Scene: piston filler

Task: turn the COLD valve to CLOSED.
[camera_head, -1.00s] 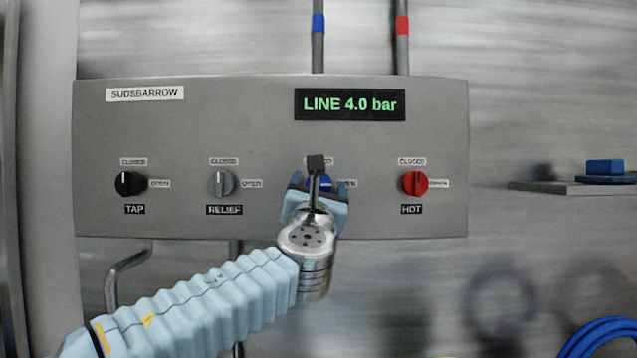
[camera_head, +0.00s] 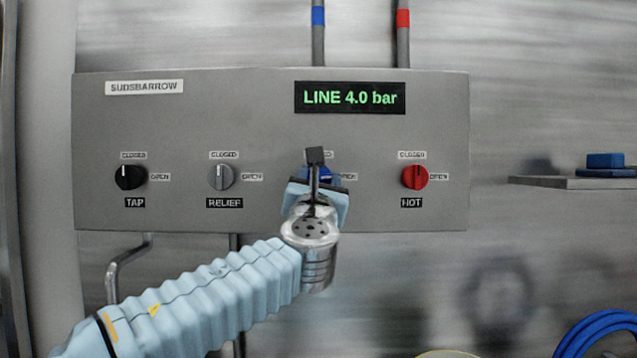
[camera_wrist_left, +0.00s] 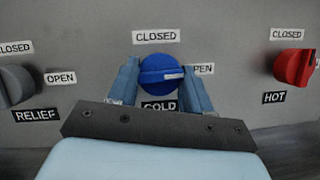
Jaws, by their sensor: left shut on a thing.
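The blue COLD valve knob (camera_wrist_left: 160,70) is in the middle of the left wrist view. Its white mark points right, toward the OPEN label (camera_wrist_left: 203,69); the CLOSED label (camera_wrist_left: 156,36) is above it. My left gripper (camera_wrist_left: 161,76) is shut on the knob, with one blue finger at each side. In the head view the left gripper (camera_head: 316,187) covers most of the COLD knob (camera_head: 327,173) and its labels. My right gripper is not in view.
The black TAP knob (camera_head: 130,177) and grey RELIEF knob (camera_head: 221,177) are to the left on the panel (camera_head: 270,130), the red HOT knob (camera_head: 414,177) to the right. The display (camera_head: 350,97) reads LINE 4.0 bar. A shelf (camera_head: 560,183) stands at the right.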

